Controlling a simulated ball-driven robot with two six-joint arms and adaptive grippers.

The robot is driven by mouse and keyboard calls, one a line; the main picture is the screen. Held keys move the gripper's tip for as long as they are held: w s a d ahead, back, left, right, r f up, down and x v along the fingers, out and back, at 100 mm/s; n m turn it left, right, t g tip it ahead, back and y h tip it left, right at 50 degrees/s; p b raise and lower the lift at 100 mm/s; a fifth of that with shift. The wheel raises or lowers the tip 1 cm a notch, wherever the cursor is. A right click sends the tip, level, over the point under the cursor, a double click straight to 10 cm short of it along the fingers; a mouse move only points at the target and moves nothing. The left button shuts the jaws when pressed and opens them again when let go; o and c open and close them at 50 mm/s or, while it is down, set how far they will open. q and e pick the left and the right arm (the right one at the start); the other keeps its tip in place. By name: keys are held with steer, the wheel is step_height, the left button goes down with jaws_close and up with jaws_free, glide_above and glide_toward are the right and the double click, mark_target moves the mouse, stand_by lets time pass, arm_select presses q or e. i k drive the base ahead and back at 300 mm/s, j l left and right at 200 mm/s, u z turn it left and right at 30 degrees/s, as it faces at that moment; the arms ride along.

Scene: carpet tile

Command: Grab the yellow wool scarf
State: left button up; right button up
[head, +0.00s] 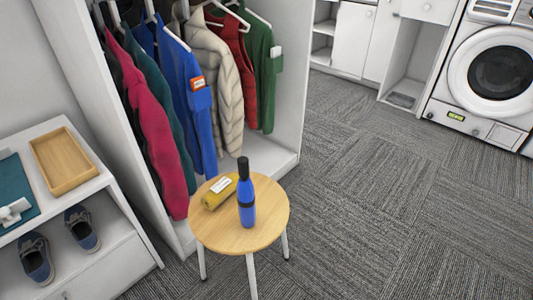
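A yellow rolled item (219,192) with a white label, which looks like the yellow wool scarf, lies on a small round wooden stool (222,238). It lies left of a blue bottle (247,198) with a dark cap that stands upright on the same stool. The bottle is close to the scarf's right end; whether they touch I cannot tell. Neither of my grippers shows in the head view.
An open wardrobe (283,166) with several hanging jackets stands behind the stool. A white shelf unit (112,236) at left bears a wooden tray (88,182) and shoes (36,258). A washing machine (489,75) stands at far right. Carpet (390,215) right of the stool is clear.

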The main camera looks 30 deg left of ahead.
mark_target(227, 185)
steer(key=u, duration=1.2)
